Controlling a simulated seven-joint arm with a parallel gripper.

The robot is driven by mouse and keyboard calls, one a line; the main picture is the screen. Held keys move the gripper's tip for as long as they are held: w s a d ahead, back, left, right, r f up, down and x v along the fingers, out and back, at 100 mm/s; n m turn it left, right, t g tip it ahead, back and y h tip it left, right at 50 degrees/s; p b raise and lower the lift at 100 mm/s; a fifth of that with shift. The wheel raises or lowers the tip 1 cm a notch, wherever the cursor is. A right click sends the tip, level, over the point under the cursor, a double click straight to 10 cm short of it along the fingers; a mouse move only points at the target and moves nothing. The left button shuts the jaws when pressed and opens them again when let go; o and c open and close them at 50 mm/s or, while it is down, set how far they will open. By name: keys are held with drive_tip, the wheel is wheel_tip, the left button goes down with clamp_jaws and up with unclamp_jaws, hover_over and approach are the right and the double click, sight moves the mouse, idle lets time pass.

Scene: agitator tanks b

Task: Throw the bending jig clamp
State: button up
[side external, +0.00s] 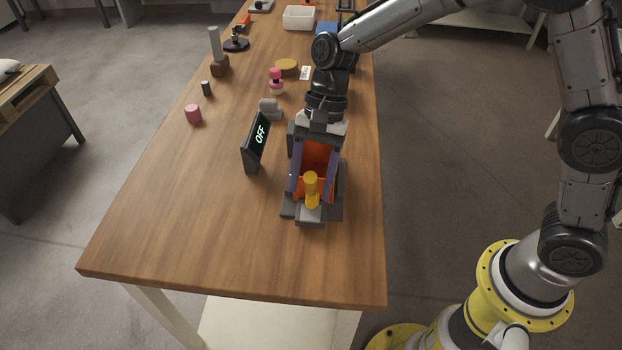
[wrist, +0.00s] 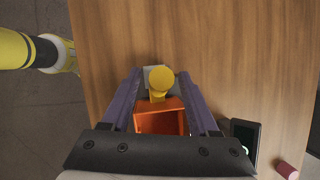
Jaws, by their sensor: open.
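The bending jig clamp stands on the table, with a grey base (side external: 310,217), an orange body (side external: 317,158) and a yellow handle (side external: 311,188) standing up at its front. In the wrist view the handle's round yellow top (wrist: 161,79) shows beyond the orange body (wrist: 160,121). My gripper (side external: 314,188) is low over the jig and open, its purple fingers on either side of the orange body and handle. Gaps show between the fingers and the handle in the wrist view. My wrist hides the back of the jig.
A dark display (side external: 256,143) reading "OFF" stands close left of the jig. A pink cylinder (side external: 193,114), a grey part (side external: 269,109), a pink-and-white piece (side external: 276,82) and a white bin (side external: 298,18) stand farther back. The wooden table (side external: 190,220) is clear at the front left.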

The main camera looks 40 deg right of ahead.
drive_tip(key=shift+c, duration=0.2)
clamp_jaws()
idle(1.3)
